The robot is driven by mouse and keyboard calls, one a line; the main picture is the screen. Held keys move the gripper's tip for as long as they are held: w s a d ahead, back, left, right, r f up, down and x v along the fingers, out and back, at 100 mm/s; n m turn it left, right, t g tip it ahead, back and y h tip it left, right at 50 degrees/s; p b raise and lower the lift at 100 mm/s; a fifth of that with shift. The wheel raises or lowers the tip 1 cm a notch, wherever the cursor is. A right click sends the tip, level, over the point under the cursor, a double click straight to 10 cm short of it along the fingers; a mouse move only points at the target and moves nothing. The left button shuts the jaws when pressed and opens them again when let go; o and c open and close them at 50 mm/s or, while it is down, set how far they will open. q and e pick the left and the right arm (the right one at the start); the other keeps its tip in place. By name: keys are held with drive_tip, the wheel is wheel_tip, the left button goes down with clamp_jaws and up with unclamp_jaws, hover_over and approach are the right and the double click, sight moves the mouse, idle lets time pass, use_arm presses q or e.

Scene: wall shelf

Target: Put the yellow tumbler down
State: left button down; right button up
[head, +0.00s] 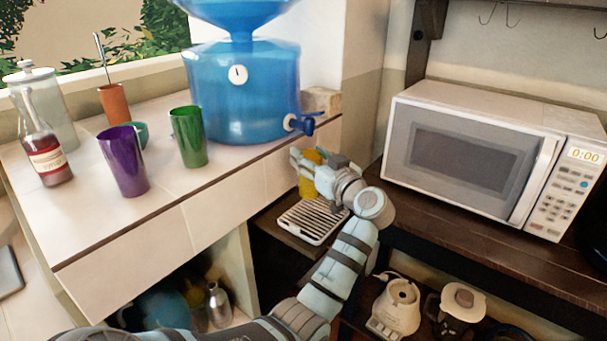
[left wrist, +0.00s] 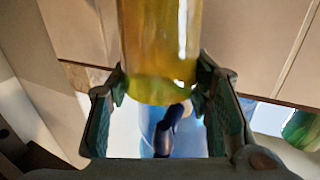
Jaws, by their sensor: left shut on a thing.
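The yellow tumbler (head: 308,185) is held in my left gripper (head: 312,163), whose fingers partly cover it. It is above the slotted drip tray (head: 313,222) and below the tap (head: 303,124) of the blue water dispenser (head: 240,95). In the left wrist view the tumbler (left wrist: 160,50) is a glossy yellow cylinder between the two fingers of my left gripper (left wrist: 160,85). Its upper part in that view is cut off by the picture edge. I cannot tell whether it touches the tray. My right gripper is in neither view.
On the white counter (head: 215,200) stand a purple tumbler (head: 123,162), a green tumbler (head: 188,137), a syrup bottle (head: 45,155) and a terracotta cup (head: 114,103). A microwave (head: 480,150) stands at right on a dark shelf. The counter's front middle is clear.

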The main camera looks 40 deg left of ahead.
use_arm(q)
wheel_tip(320, 180, down, 4)
drive_tip(key=shift+b, duration=1)
drive_tip(key=shift+a+f, duration=0.15)
drive_tip(key=shift+f, duration=0.2)
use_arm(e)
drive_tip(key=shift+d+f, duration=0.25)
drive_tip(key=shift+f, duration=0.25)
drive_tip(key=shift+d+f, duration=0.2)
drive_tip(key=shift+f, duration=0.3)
use_arm(q)
drive_tip(key=c, duration=0.8)
unclamp_jaws()
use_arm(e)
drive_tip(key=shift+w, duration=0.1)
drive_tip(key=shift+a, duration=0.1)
